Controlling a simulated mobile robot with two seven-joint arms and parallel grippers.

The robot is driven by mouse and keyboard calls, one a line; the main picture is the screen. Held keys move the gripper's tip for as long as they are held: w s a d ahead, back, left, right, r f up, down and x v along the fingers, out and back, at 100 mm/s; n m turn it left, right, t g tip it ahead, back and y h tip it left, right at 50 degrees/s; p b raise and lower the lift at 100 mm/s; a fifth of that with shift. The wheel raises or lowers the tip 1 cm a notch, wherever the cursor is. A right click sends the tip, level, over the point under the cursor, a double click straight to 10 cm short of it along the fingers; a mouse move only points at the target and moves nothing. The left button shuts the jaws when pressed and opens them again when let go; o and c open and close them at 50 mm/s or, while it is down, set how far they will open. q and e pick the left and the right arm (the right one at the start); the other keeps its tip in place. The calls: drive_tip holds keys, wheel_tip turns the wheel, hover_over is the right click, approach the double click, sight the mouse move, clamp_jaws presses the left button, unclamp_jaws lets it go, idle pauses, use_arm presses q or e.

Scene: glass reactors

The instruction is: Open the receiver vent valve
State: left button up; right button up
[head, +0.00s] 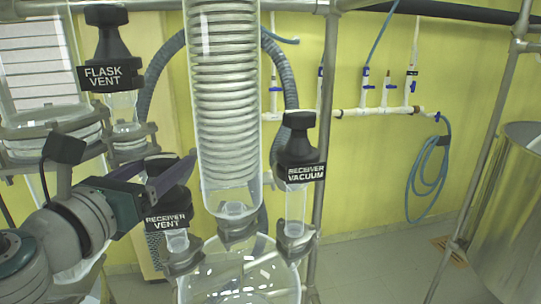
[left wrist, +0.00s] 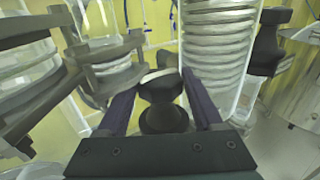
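The receiver vent valve (head: 167,221) has a black knob with a white-lettered "RECEIVER VENT" label, and stands above the round glass receiver in the head view. My left gripper (head: 172,174) reaches in from the left at the top of this knob, and its near finger hides part of it. In the left wrist view the black knob (left wrist: 163,118) sits between the two fingers of my left gripper (left wrist: 157,88). The fingers are apart, with a visible gap on the left side of the knob; contact on the right side is unclear. My right gripper is not in view.
The coiled glass condenser (head: 228,110) stands just right of the vent. The receiver vacuum valve (head: 301,150) is further right, and the flask vent valve (head: 106,55) is up left. The glass receiver (head: 245,278) lies below. Metal clamps (left wrist: 100,70) crowd the left side.

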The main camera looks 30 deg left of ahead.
use_arm(q)
drive_tip(key=c, duration=0.9)
drive_tip(key=shift+r+n+y, duration=0.1)
drive_tip(key=shift+n+y, duration=0.2)
drive_tip(key=shift+y, duration=0.2)
drive_tip(key=shift+d+n+g+y+p, duration=0.1)
drive_tip(key=shift+n+g+y+p, duration=0.5)
drive_tip(key=shift+n+y, duration=0.45)
drive_tip(key=n+g+y, duration=0.1)
drive_tip(key=y, duration=0.1)
drive_tip(key=shift+n+y, duration=0.25)
drive_tip(key=shift+y, duration=0.1)
drive_tip(key=shift+n+g+y+b, duration=0.35)
drive_tip(key=shift+n+g+y, duration=0.45)
drive_tip(key=shift+g+y, duration=0.25)
drive_tip(key=shift+w+f+n+g+y+b, duration=0.1)
drive_tip(key=shift+f+n+g+y+b, duration=0.1)
drive_tip(key=shift+n+g+y+b, duration=0.55)
drive_tip(key=n+g+y+b, duration=0.1)
drive_tip(key=n+g+y, duration=0.1)
drive_tip(key=g, duration=0.1)
drive_tip(key=shift+r+n+g+y+b, duration=0.15)
drive_tip(key=shift+n+g+y+b, duration=0.45)
drive_tip(key=shift+n+g+b, duration=0.35)
